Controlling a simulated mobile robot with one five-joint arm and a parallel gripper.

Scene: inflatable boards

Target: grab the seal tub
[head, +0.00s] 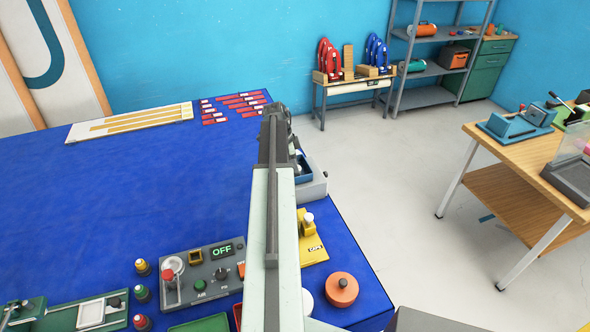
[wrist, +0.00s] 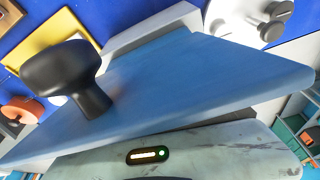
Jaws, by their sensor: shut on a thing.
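My gripper (head: 276,118) is at the far end of my raised arm, over the right edge of the blue table; its fingertips are hidden in the head view. In the wrist view a flat-faced blue thing with a black knob (wrist: 190,85) fills the middle, close to the camera, and my gripper is shut on it. It also shows partly behind my arm in the head view, as a blue piece (head: 304,168) at a light grey box (head: 313,188). It is likely the seal tub, but no label shows. I cannot tell whether it touches the box.
A yellow block (head: 312,250), an orange round piece with a knob (head: 341,289) and a grey control panel reading OFF (head: 203,277) lie nearer on the blue table (head: 120,200). Red-labelled strips lie at its far edge. Open floor and a wooden bench (head: 510,150) are to the right.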

